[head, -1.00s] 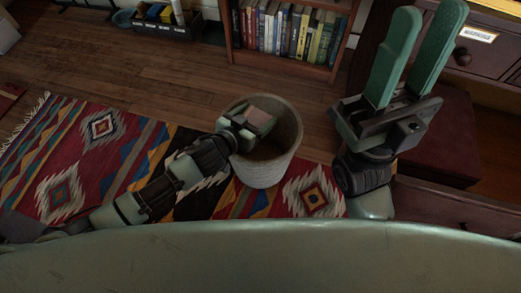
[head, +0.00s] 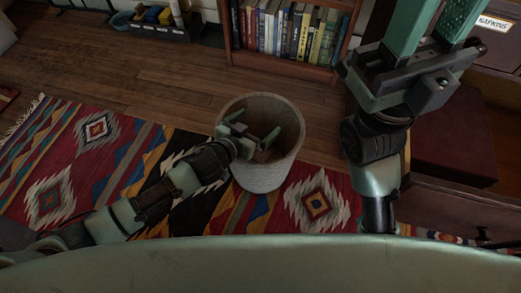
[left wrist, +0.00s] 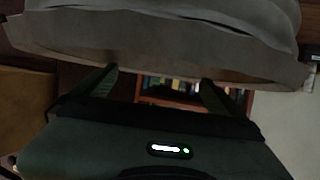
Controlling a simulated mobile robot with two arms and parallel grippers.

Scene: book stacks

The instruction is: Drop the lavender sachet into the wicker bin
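The wicker bin (head: 262,178) is a pale grey, round, open-topped bin on the patterned rug in the middle of the head view. My left gripper (head: 254,128) is over the bin's mouth, its two green fingers spread apart. A small brownish-pink piece, which looks like the lavender sachet (head: 262,155), shows just below the fingers, within the bin's opening; its depth is hard to judge. In the left wrist view the spread fingers (left wrist: 155,85) have nothing between them. My right gripper (head: 436,32) is raised at the upper right, fingers apart and empty, tips cut off.
A bookcase (head: 288,65) with a row of books stands behind the bin. A dark drawer cabinet (head: 455,205) is at the right. A black tray of small items (head: 160,30) lies at the back left. Wooden floor (head: 180,85) between is clear.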

